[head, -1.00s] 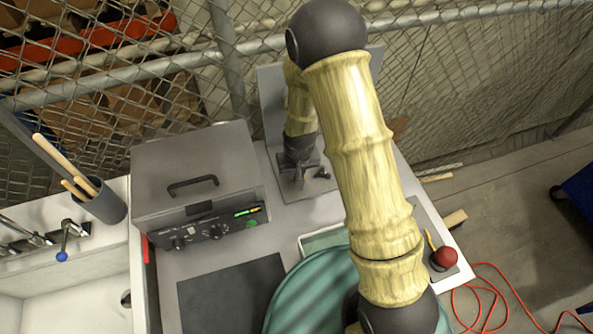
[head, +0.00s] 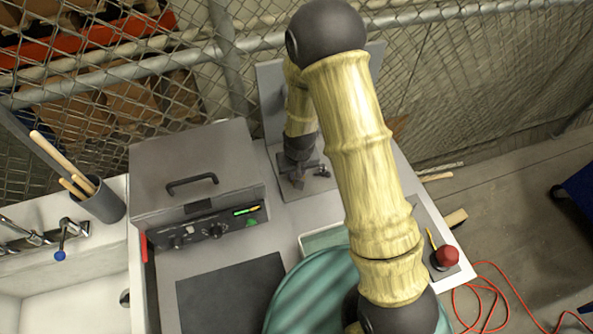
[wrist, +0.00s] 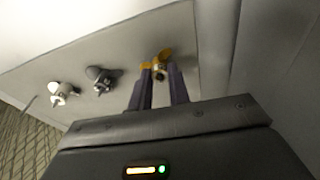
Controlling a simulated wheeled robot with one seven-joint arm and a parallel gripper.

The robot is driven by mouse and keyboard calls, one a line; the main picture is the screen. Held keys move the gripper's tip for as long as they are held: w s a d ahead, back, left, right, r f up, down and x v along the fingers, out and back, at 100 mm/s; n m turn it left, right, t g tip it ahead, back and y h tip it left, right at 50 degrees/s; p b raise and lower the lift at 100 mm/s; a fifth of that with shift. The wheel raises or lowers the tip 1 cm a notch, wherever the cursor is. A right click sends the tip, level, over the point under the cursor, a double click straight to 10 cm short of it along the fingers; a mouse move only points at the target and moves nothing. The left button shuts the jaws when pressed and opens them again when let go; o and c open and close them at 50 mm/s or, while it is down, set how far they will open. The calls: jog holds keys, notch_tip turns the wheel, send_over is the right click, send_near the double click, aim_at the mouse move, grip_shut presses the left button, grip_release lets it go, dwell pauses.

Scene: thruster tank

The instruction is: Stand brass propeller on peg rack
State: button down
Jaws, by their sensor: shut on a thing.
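The brass propeller (wrist: 158,66) is a small yellow-gold bladed part at the tips of my gripper (wrist: 161,74) in the wrist view. The two dark fingers are shut on it. A grey board (wrist: 128,47) lies behind it, with a white propeller (wrist: 62,91) and a dark propeller (wrist: 100,78) in a row to its left. In the head view my gripper (head: 297,180) is low in front of the upright grey panel (head: 270,100), partly hidden by my arm. I cannot tell whether the brass propeller touches a peg.
A grey box with a handle and control panel (head: 195,175) stands left of my gripper. A round teal tank (head: 310,295) is in front, partly under my arm. A red knob (head: 447,256) sits on the right edge. A chain-link fence runs behind the bench.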

jog(key=shift+f, duration=0.2)
dwell(0.3)
jog(key=c, duration=1.2)
grip_release()
jog(key=shift+c, duration=0.2)
jog(key=shift+r, duration=0.1)
notch_tip(320, 180, up, 8)
jog(key=p, duration=0.5)
jog(key=shift+p, duration=0.35)
